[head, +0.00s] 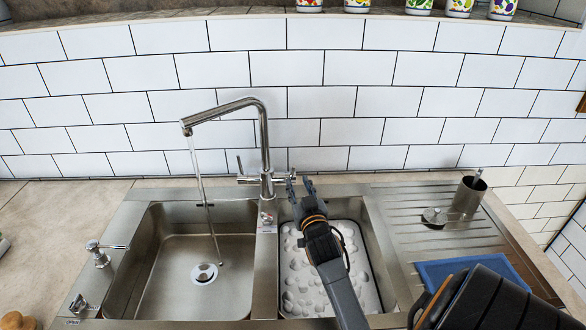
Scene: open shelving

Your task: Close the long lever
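A chrome faucet (264,140) stands behind the sink, and water (203,200) runs from its spout into the left basin. A handle (281,176) sticks out sideways on the right of the body. I cannot tell for sure which is the long lever. My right gripper (300,183) is over the back of the right basin, its fingers apart and empty. Its tips are close to the right handle's end; I cannot tell whether they touch. My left gripper is out of view.
The left basin (165,290) is empty but for its drain. A soap dispenser (100,255) stands at left.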

